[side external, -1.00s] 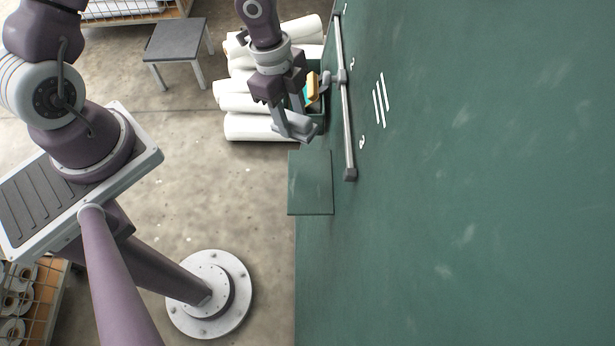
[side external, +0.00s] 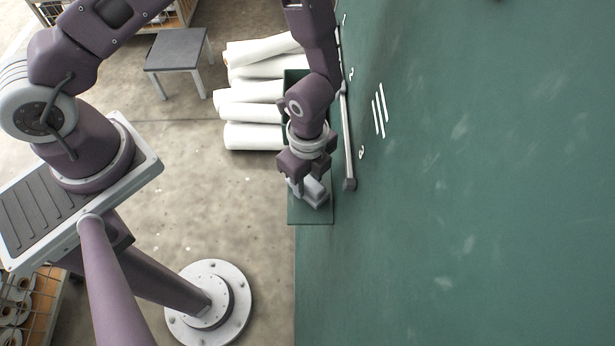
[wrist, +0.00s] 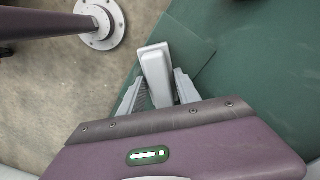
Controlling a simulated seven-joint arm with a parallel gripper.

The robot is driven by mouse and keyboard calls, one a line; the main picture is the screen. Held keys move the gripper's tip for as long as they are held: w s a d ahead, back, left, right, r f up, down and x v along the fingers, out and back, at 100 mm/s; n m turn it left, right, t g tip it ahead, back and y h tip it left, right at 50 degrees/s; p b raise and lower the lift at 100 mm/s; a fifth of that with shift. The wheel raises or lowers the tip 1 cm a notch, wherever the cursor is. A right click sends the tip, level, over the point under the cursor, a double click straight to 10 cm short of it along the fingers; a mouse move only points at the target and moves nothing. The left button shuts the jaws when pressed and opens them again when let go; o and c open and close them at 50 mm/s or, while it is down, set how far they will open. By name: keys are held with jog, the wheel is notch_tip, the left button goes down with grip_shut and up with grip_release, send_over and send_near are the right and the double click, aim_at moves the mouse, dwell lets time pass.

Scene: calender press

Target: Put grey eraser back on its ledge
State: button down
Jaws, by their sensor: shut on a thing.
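The grey eraser (side external: 319,202) is held between the fingers of my gripper (side external: 308,190), which is shut on it. In the side view they are over the flat green ledge (side external: 298,217) beside the green board (side external: 450,200). In the wrist view the eraser (wrist: 156,70) sticks out lengthwise past both fingers (wrist: 158,92), with the ledge (wrist: 190,45) behind it. I cannot tell whether the eraser touches the ledge. My arm hides much of the ledge's upper part in the side view.
A metal rail (side external: 348,150) runs along the board just right of my gripper. White rolls (side external: 255,137) and a grey stool (side external: 178,50) lie to the left.

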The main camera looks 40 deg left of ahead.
aim_at(307, 180)
jog(key=c, duration=0.9)
grip_release()
jog(key=shift+o, duration=0.2)
jog(key=a+r+n+t+y, duration=0.1)
jog(key=a+r+n, duration=0.15)
jog(key=r, duration=0.75)
jog(key=a+r+n, duration=0.1)
jog(key=a+r, duration=0.3)
jog(key=r, duration=0.6)
jog(key=s+a+r+n+t, duration=0.2)
jog(key=s+a+r+n, duration=0.2)
jog(key=s+r+n, duration=0.2)
jog(key=s+a+r+n+t+h, duration=0.1)
jog(key=s+a+r+n+t, duration=0.1)
jog(key=s+r+n, duration=0.5)
notch_tip(307, 180, up, 3)
jog(key=shift+a+f+n+t, duration=0.1)
jog(key=shift+a+n+t, duration=0.2)
jog(key=shift+a+n, duration=0.5)
jog(key=shift+a, duration=0.1)
